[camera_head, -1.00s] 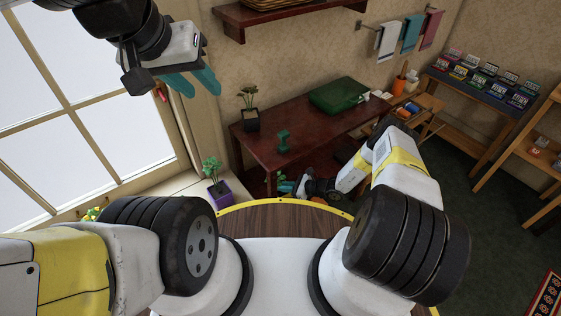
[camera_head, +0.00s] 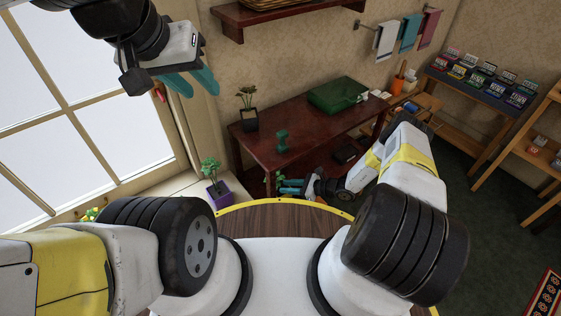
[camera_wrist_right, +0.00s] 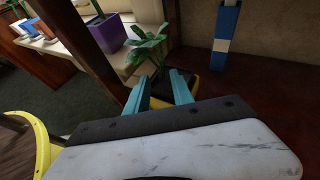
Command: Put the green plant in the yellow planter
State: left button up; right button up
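My right gripper (camera_head: 288,186) is low at the table's front left in the head view. In the right wrist view its teal fingers (camera_wrist_right: 161,75) are apart. A green leafy plant (camera_wrist_right: 147,44) stands just beyond the fingertips, its stem showing in the gap; I see no grip on it. Its leaves show faintly by the fingertips in the head view (camera_head: 279,176). A yellow and dark thing (camera_wrist_right: 190,87), perhaps the yellow planter, is mostly hidden behind the right-hand finger. My left gripper (camera_head: 203,94) is raised by the window, open and empty.
A purple planter (camera_head: 220,198) with a plant stands on the window-side ledge. The dark red table (camera_head: 305,137) holds a black-potted plant (camera_head: 250,121), a green dumbbell-like object (camera_head: 282,142) and a green case (camera_head: 338,94). A blue-and-white upright (camera_wrist_right: 226,32) stands beyond my right gripper.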

jog(key=v, duration=0.8)
